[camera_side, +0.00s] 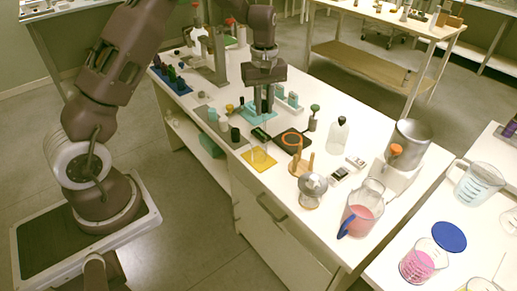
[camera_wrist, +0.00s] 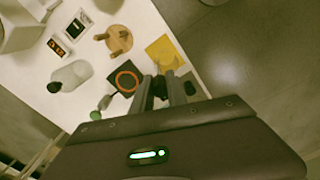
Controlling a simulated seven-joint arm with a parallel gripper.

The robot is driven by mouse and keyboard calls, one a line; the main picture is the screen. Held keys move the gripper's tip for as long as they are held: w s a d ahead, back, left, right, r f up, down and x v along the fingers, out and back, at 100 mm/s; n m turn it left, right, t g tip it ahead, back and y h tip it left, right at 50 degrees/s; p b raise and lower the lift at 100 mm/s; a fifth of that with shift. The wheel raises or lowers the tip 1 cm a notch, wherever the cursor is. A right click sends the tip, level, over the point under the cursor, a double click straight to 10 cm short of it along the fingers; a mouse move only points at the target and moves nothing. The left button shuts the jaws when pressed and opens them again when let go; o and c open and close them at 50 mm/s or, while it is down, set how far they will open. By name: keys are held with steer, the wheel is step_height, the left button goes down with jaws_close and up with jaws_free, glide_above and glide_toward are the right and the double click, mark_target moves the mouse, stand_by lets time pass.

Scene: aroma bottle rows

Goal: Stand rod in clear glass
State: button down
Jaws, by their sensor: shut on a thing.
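My gripper (camera_side: 264,110) points down over the work table and is shut on the rod, which is thin and hard to make out below the fingers. In the wrist view the fingers (camera_wrist: 166,88) show close together, pointing toward a yellow mat (camera_wrist: 163,50). The clear glass (camera_side: 261,143) appears as a faint transparent shape over the yellow mat (camera_side: 258,161) in the side view, below my gripper. I cannot tell whether the rod's lower end is inside the glass or above it.
A dark square pad with an orange ring (camera_side: 291,141) lies right of the mat. A wooden stand (camera_side: 302,165), a clear bottle (camera_side: 338,134) and a pitcher of pink liquid (camera_side: 361,211) stand farther right. Small dark and teal items crowd the left. The table edge runs close to the mat.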

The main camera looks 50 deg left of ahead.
steer(key=shift+s+f, duration=0.35)
steer(key=shift+f, duration=0.3)
steer(key=shift+w+f, duration=0.15)
steer(key=shift+f, duration=2.4)
steer(key=c, duration=1.3)
jaws_free()
